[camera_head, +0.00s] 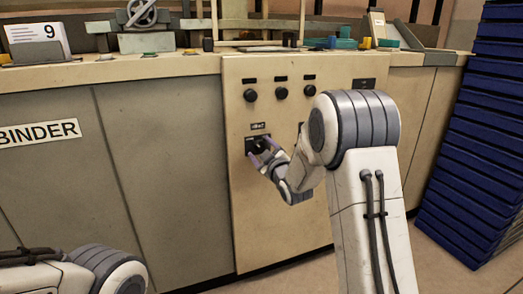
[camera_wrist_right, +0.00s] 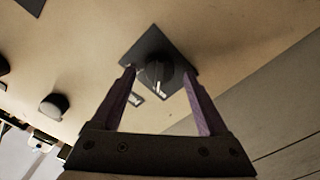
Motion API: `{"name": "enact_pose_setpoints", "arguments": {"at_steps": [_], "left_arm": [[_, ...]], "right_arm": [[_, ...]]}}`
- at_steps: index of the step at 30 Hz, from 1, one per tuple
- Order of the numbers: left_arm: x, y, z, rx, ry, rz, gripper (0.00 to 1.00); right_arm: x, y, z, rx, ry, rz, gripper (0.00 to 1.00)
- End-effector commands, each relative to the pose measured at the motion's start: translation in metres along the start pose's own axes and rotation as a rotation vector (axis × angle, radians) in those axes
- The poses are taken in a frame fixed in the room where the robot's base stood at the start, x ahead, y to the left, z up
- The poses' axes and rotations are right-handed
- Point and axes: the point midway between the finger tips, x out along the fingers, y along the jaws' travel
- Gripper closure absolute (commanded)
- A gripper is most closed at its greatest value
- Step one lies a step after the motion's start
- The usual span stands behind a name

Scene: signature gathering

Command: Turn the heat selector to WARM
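The heat selector appears to be the dark round knob (camera_wrist_right: 156,72) with a white pointer line, on a dark square plate (camera_wrist_right: 150,45) in the right wrist view. In the head view its dark plate (camera_head: 249,146) is on the cream panel below the row of knobs, partly hidden by my right gripper (camera_head: 262,152). In the right wrist view the two purple fingers of my right gripper (camera_wrist_right: 160,80) are apart, one on each side of the knob, with visible gaps. Contact is not visible. The selector's markings are too small to read. My left gripper is out of view.
Several other black knobs, including one at the upper left (camera_head: 250,95), line the cream panel (camera_head: 240,220). A counter (camera_head: 130,68) with small items runs above. Blue stacked crates (camera_head: 485,130) stand at the right. Grey cabinet doors (camera_head: 160,170) marked BINDER are at the left.

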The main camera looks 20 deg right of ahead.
Motion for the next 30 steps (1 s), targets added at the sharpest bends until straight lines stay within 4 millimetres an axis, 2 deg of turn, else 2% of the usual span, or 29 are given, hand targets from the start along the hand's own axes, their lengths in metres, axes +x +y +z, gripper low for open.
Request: {"name": "enact_pose_setpoints", "arguments": {"at_steps": [8,11,14,24,30], "left_arm": [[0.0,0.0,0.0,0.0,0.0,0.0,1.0],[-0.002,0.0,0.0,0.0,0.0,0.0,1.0],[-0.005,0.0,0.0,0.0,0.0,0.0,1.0],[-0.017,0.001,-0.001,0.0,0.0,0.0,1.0],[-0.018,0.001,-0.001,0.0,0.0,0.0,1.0]], "right_arm": [[-0.001,0.001,0.0,0.002,-0.001,0.001,0.24],[-0.007,0.001,0.0,0.002,-0.002,0.001,0.24],[-0.02,0.002,-0.001,0.002,-0.002,0.001,0.24],[-0.084,0.001,-0.001,0.002,-0.003,0.001,0.24],[-0.103,0.0,0.0,0.001,-0.001,0.001,0.24]]}}
